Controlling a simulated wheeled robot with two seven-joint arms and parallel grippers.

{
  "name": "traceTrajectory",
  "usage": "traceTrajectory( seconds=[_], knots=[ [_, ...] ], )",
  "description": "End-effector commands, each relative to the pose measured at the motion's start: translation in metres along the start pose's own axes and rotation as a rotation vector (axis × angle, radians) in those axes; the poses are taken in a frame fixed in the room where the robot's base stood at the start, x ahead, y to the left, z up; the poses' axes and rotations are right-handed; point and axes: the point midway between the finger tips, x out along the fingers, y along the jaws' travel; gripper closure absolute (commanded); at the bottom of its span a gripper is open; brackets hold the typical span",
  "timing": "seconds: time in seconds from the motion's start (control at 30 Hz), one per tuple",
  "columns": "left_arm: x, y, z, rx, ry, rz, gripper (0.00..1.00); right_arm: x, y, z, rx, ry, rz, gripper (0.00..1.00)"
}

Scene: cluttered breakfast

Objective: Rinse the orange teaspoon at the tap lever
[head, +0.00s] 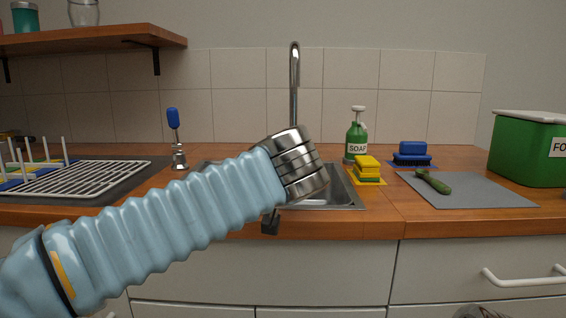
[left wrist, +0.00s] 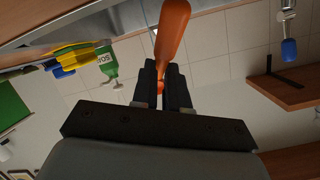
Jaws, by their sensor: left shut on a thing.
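The orange teaspoon (left wrist: 172,32) is held between the dark fingers of my left gripper (left wrist: 163,68); its thick orange part sticks out beyond the fingertips, and a bit shows between them. In the head view my left arm crosses in front of the sink (head: 345,196) and hides the teaspoon and most of the gripper. The tap lever (head: 173,120) has a blue grip and a metal base, and stands left of the sink; its blue end also shows in the left wrist view (left wrist: 289,50). The tall tap spout (head: 294,80) rises behind my wrist.
Right of the sink stand a green soap bottle (head: 357,140), yellow sponges (head: 368,168) and a blue brush (head: 412,153). A green bin (head: 528,150) is far right. A dish rack (head: 80,180) is left, below a shelf (head: 90,38).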

Motion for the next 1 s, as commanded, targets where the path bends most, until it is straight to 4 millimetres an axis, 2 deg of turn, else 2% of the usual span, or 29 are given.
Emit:
traceTrajectory(
  seconds=[0.17,0.7,1.0],
  knots=[
    [-0.003,-0.001,-0.002,0.000,0.001,0.000,1.00,0.000,0.000,0.000,0.000,0.000,0.000,0.45],
    [-0.056,-0.017,-0.018,-0.001,0.001,0.000,1.00,-0.005,-0.002,0.000,0.000,0.000,0.000,0.45],
    [-0.059,-0.017,-0.019,0.000,0.000,0.000,1.00,-0.005,-0.002,0.000,0.000,0.000,0.000,0.45]
  ],
)
